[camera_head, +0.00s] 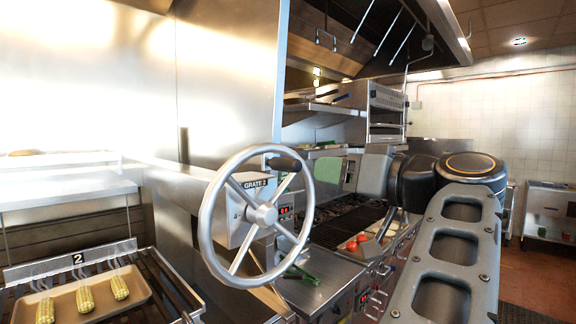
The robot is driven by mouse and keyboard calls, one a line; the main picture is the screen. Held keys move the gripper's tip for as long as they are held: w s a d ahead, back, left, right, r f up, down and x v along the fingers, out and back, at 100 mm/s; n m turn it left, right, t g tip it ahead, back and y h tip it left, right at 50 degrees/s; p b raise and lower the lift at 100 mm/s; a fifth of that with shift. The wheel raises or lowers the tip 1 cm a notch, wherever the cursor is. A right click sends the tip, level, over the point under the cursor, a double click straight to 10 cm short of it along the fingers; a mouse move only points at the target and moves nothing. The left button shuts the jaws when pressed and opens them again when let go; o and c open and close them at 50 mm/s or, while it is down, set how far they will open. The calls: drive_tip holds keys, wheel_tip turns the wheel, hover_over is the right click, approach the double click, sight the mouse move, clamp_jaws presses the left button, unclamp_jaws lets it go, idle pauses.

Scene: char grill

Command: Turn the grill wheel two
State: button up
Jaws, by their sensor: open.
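The grill wheel two (258,215) is a large silver spoked wheel standing upright in the middle of the view. A black handle knob (284,164) sits at its upper right rim. Behind it is a metal box labelled "GRATE 2" (232,222) with a small red display. My gripper (322,171) is just right of the wheel, near the height of the knob, its jaws toward the wheel. It is open and looks apart from the knob. The fingertips are hard to make out against the background.
A grate marked 2 (178,290) at lower left carries a tray (142,291) with corn cobs. A grill with red tomatoes (357,243) on a board lies behind the wheel. A steel wall panel (225,75) rises behind at left. Open floor (545,240) lies at right.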

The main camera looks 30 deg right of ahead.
sight(299, 168)
drive_tip(key=p+x, duration=0.3)
drive_tip(key=x, duration=0.8)
drive_tip(key=shift+w, duration=0.2)
drive_tip(key=shift+c, duration=0.3)
clamp_jaws()
